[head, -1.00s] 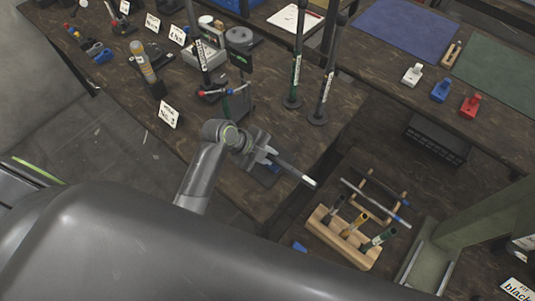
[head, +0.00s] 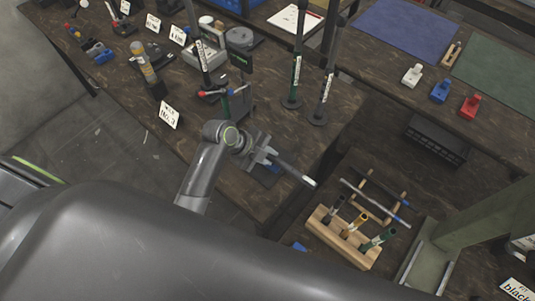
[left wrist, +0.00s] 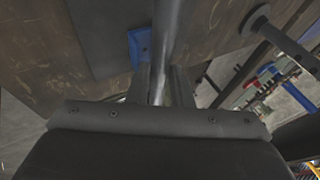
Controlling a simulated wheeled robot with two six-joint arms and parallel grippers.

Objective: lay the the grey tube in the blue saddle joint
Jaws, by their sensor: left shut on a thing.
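My left gripper (head: 270,157) is shut on the grey tube (head: 294,173). The tube sticks out toward the lower right in the head view and has a pale end. In the left wrist view, the tube (left wrist: 168,38) runs up from between the fingers. A blue piece lies below the gripper on the table, partly hidden (head: 272,167); it also shows beside the tube in the left wrist view (left wrist: 140,46). A small blue fixture (head: 440,91) stands on the far table. I cannot tell which blue piece is the saddle joint. My right gripper is not in view.
A wooden rack (head: 343,238) with several coloured tubes stands at the lower right, beside a frame carrying a rod (head: 375,203). Two tall dark posts (head: 325,85) rise behind the gripper. White (head: 412,74) and red (head: 469,106) fixtures flank the far blue one.

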